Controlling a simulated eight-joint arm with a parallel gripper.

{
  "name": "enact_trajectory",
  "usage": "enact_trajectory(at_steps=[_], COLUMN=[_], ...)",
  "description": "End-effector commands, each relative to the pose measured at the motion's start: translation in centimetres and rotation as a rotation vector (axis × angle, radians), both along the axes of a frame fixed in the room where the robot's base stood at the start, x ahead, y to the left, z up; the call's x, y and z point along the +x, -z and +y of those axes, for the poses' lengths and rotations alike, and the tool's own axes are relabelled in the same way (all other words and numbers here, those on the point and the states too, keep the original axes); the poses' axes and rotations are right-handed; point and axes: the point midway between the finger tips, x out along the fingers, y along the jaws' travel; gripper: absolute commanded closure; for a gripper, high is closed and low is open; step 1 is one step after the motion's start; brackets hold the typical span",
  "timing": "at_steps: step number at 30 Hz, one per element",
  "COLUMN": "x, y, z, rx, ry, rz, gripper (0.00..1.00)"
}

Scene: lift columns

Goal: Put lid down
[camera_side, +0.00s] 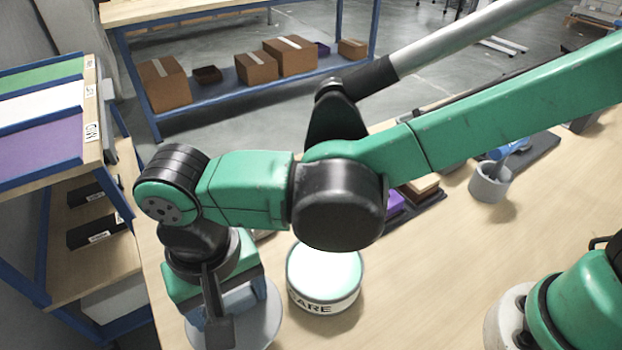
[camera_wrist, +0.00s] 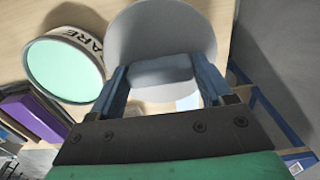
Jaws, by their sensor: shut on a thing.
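A round grey lid (camera_side: 262,332) with a block-shaped grip is under my gripper (camera_side: 232,298) at the lower left of the side view. In the wrist view the lid (camera_wrist: 165,30) spreads out beyond my gripper (camera_wrist: 160,75), whose blue fingers are shut on its grey block grip (camera_wrist: 160,68). I cannot tell whether the lid touches the table or hangs just above it. A round white container (camera_side: 325,280) with a pale green top face and black lettering stands right of the lid. It is at the left in the wrist view (camera_wrist: 65,65), apart from the lid.
A grey cup (camera_side: 490,182) holding a blue item stands at the back right of the wooden table (camera_side: 430,270). A purple box (camera_side: 394,205) is partly hidden behind my arm. A shelf rack (camera_side: 60,110) stands beyond the table's left edge.

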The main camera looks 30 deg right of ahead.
Motion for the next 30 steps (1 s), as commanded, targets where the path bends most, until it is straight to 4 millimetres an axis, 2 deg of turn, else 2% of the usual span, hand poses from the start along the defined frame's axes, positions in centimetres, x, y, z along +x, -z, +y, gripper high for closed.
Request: enact_trajectory(at_steps=[1,8,13,26,27,29,30], x=[0.0,0.0,0.0,0.0,0.0,0.0,0.0], y=[0.9,3.1,5.6,6.4,6.4,6.3,6.3], z=[0.0,0.0,0.0,0.0,0.0,0.0,0.0], rx=[0.000,0.000,0.000,0.000,0.000,0.000,0.000], ry=[0.000,0.000,0.000,0.000,0.000,0.000,0.000], rz=[0.000,0.000,0.000,0.000,0.000,0.000,0.000], gripper=[0.79,0.79,0.79,0.79,0.19,0.02,0.00])
